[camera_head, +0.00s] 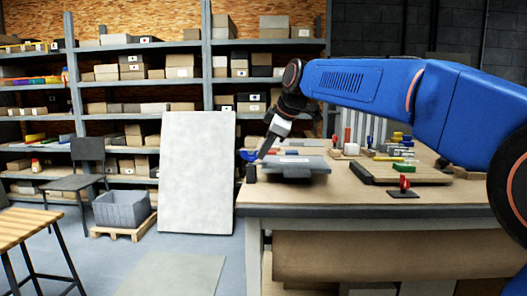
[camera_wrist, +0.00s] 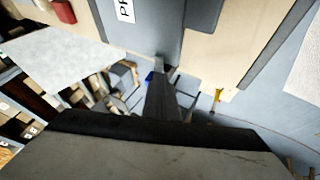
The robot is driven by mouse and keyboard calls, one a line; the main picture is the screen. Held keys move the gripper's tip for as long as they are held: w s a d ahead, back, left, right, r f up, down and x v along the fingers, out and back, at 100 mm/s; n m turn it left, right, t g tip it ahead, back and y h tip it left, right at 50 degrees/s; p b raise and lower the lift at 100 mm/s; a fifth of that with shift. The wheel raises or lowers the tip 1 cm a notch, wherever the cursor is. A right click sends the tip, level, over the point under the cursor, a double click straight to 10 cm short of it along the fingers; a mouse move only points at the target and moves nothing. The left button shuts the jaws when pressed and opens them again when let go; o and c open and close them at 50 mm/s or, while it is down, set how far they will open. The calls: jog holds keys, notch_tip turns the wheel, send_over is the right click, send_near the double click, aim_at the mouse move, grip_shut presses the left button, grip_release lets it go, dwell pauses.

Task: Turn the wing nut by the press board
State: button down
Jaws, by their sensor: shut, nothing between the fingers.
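The blue wing nut (camera_head: 249,155) sits on top of a dark post (camera_head: 251,173) at the table's left front corner. The grey press board (camera_head: 305,173) lies flat just right of it. My gripper (camera_head: 263,154) points down and left, its tips close to the wing nut's right side; I cannot tell if they touch. In the wrist view, the dark fingers (camera_wrist: 162,65) are together and empty. A bit of the blue wing nut (camera_wrist: 149,77) shows beside them; the rest is hidden. The labelled press board (camera_wrist: 200,25) lies beyond the fingertips.
The workbench (camera_head: 360,208) carries a wooden board with coloured parts (camera_head: 405,174) and a red-knobbed piece (camera_head: 404,188) to the right. A pale panel (camera_head: 197,170) stands left of the bench. Shelves of boxes are behind. The floor left of the bench is fairly open.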

jog(key=shift+w+d, duration=0.1)
jog(key=shift+w, duration=0.05)
jog(key=n, duration=0.1)
jog(key=w+n+g+y, duration=0.1)
jog(key=n, duration=0.1)
jog(key=n+g, duration=0.1)
jog(key=shift+w+d+y, duration=0.3)
jog(key=shift+w+d, duration=0.1)
jog(key=w+n+g, duration=0.1)
jog(key=n, duration=0.2)
jog(key=w+n+g, duration=0.1)
jog(key=n+g, duration=0.1)
jog(key=shift+w+n+g+y, duration=0.2)
jog(key=shift+n+g+y, duration=0.1)
jog(key=shift+n+y, duration=0.1)
jog(key=shift+w+a, duration=0.3)
jog(key=shift+w, duration=0.35)
jog(key=shift+w+a, duration=0.45)
jog(key=shift+w, duration=0.1)
jog(key=shift+w+a, duration=0.1)
jog(key=shift+a, duration=0.05)
jog(key=shift+a, duration=0.1)
